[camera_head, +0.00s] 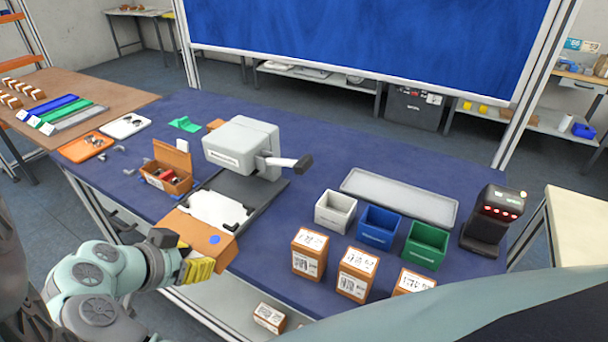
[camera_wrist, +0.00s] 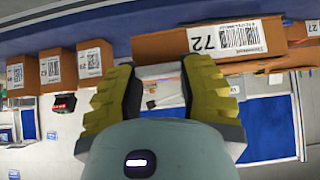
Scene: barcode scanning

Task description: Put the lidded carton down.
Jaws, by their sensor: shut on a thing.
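The lidded carton (camera_head: 195,232) is brown, with a blue dot on its closed top. It is at the front edge of the blue table, below the white plate. My gripper (camera_head: 198,264), with yellow fingers, is shut on its near side. In the wrist view the gripper (camera_wrist: 168,75) has its fingertips at a long brown carton (camera_wrist: 165,45) with a white label reading 72. The exact grip is hard to see. I cannot tell whether the carton's underside touches the table.
An open carton (camera_head: 168,182) with parts inside stands behind left. A grey machine (camera_head: 240,142) stands behind. White (camera_head: 335,212), blue (camera_head: 380,224) and green (camera_head: 426,245) bins are at right, with labelled cartons (camera_head: 308,254) before them. A black scanner (camera_head: 492,218) stands far right.

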